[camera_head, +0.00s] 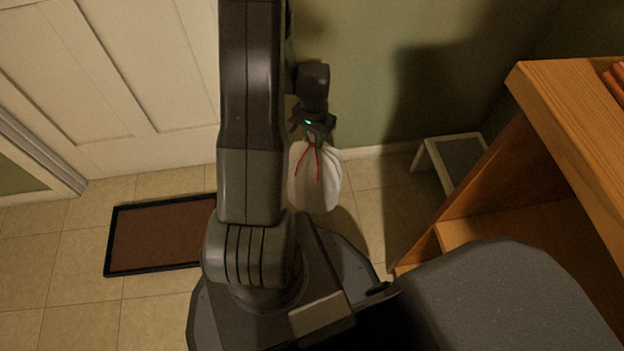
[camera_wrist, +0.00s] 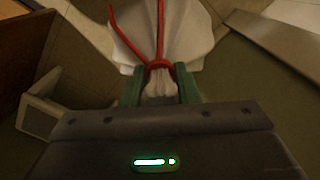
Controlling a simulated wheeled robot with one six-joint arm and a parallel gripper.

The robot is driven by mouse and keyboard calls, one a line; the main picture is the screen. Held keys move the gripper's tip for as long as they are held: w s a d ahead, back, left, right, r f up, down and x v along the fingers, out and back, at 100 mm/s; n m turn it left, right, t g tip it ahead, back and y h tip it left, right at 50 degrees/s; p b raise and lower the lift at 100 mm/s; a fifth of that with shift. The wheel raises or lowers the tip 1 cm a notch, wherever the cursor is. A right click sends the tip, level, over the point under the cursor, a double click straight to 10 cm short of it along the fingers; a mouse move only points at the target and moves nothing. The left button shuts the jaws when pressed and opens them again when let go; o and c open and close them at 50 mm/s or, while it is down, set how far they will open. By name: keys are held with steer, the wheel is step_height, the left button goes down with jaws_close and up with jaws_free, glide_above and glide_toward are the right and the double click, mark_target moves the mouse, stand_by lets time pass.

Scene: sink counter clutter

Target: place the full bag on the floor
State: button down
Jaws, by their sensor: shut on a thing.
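The full bag (camera_head: 315,182) is white with a red drawstring, and hangs below my gripper (camera_head: 317,138) in the head view. In the wrist view the bag (camera_wrist: 190,35) shows its gathered neck between the two green fingers of my gripper (camera_wrist: 161,88). The gripper is shut on the neck, just by the red tie. The tiled floor (camera_head: 75,285) lies below. From these views I cannot tell how far the bag's bottom is from the floor, or whether it touches it.
A brown mat with a dark rim (camera_head: 115,240) lies on the floor at left, before a white door (camera_head: 130,80). A low white-framed stool (camera_head: 450,150) stands by the green wall at right. A wooden counter (camera_head: 570,100) fills the right side. Bare tiles show around the mat.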

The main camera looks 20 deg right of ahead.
steer(key=shift+f+b, duration=1.35)
steer(key=shift+f, duration=2.8)
steer(key=shift+f, duration=0.2)
steer(key=c, duration=1.1)
jaws_free()
step_height(320, 180, up, 12)
steer(key=p, duration=0.4)
steer(key=shift+r+p, duration=0.15)
steer(key=shift+p, duration=0.2)
